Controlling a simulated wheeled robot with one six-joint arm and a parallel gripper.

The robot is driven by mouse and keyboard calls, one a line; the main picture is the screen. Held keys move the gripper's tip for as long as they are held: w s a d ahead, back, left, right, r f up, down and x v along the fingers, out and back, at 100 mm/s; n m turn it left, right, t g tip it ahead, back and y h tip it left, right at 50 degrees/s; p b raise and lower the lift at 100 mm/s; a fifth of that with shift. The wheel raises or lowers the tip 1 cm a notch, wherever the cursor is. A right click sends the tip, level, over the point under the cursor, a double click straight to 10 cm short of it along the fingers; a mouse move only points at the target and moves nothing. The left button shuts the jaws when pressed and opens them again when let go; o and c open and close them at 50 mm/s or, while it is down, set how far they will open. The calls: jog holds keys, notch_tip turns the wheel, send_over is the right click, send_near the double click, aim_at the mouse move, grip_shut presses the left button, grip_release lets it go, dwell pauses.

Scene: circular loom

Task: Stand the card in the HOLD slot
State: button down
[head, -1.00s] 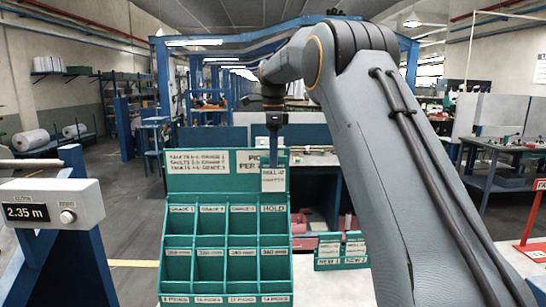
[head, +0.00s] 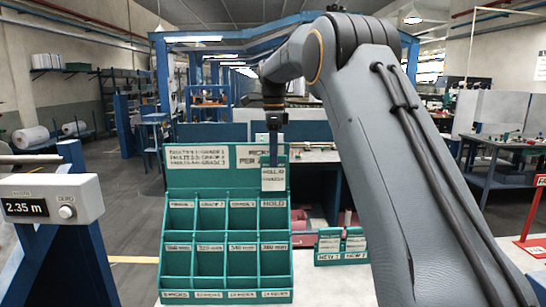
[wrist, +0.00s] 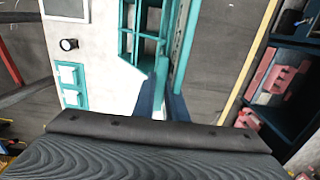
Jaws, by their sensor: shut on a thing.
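A white card (head: 273,179) with printed lines hangs upright from my gripper (head: 274,157), which is shut on its top edge. The card is in front of the teal rack's back board, just above the HOLD label (head: 273,203). The HOLD slot (head: 273,217) is the top right compartment of the teal rack (head: 166,225), and it looks empty. Whether the card touches the rack cannot be told. In the wrist view the blue fingers of my gripper (wrist: 164,102) point down beside the rack's teal edge (wrist: 125,45); the card is not clear there.
The other rack compartments beside and below HOLD look empty. A small teal holder with cards (head: 341,246) stands right of the rack. A length display (head: 50,205) reading 2.35 m is at the left. A red sign stand (head: 533,247) is at the far right.

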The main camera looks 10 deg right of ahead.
jog(key=b, duration=0.2)
send_over(273, 192)
jog(key=shift+w+d+f, duration=0.1)
jog(key=shift+f, duration=2.05)
jog(key=c, duration=1.7)
grip_release()
jog(key=shift+r, duration=0.1)
jog(key=shift+r+b, duration=1.1)
jog(key=shift+r, duration=2.7)
